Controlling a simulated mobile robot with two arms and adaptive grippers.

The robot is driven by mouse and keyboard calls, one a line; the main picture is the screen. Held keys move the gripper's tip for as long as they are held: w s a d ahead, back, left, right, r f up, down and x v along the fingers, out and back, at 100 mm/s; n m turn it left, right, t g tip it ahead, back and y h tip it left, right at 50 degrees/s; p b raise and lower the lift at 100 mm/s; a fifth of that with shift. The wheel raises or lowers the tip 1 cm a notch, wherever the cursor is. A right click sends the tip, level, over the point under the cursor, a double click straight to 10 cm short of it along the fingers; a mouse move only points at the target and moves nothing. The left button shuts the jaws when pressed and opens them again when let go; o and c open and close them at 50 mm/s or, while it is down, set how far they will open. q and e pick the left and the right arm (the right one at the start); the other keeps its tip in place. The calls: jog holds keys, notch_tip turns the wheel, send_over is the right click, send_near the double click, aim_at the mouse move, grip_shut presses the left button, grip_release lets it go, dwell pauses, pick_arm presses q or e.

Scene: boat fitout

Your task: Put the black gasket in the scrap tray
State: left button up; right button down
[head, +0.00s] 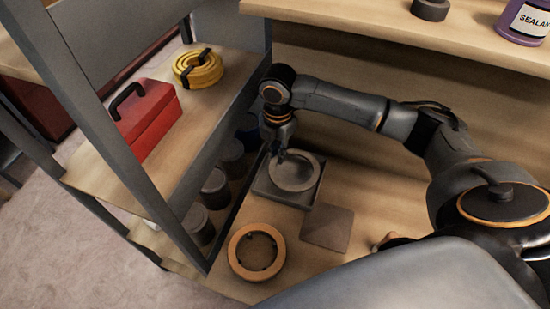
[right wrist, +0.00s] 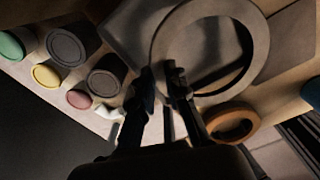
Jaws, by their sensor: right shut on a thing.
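The black gasket (head: 296,174) is a flat ring that looks dark grey in this light. It also shows large in the right wrist view (right wrist: 257,62). My right gripper (head: 279,154) is shut on the gasket's rim; its two fingers show in the right wrist view (right wrist: 161,72). The gasket is over the square grey scrap tray (head: 272,193) on the lower bench, and overlaps it in the head view. I cannot tell whether it touches the tray floor. My left gripper is not in view.
An orange-rimmed ring (head: 236,260) and a flat brown square (head: 328,228) lie near the tray. Several cans (head: 214,188) stand to the left behind a shelf post. A red toolbox (head: 148,121) and yellow coil (head: 198,70) sit on the left shelf. An upper shelf (head: 400,38) overhangs.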

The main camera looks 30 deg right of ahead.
jog(key=shift+w+d+f, duration=0.1)
jog(key=shift+w+f, duration=0.65)
jog(key=shift+f, duration=0.1)
jog(key=shift+w+f, duration=0.15)
jog(key=shift+f, duration=0.05)
jog(key=shift+w+f, duration=0.2)
jog(key=shift+f, duration=0.05)
notch_tip(320, 180, down, 2)
jog(key=shift+f, duration=0.5)
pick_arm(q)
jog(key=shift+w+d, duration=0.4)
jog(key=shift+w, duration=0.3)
pick_arm(e)
jog(key=shift+f, duration=0.15)
jog(key=c, duration=1.6)
grip_release()
jog(key=shift+c, duration=0.2)
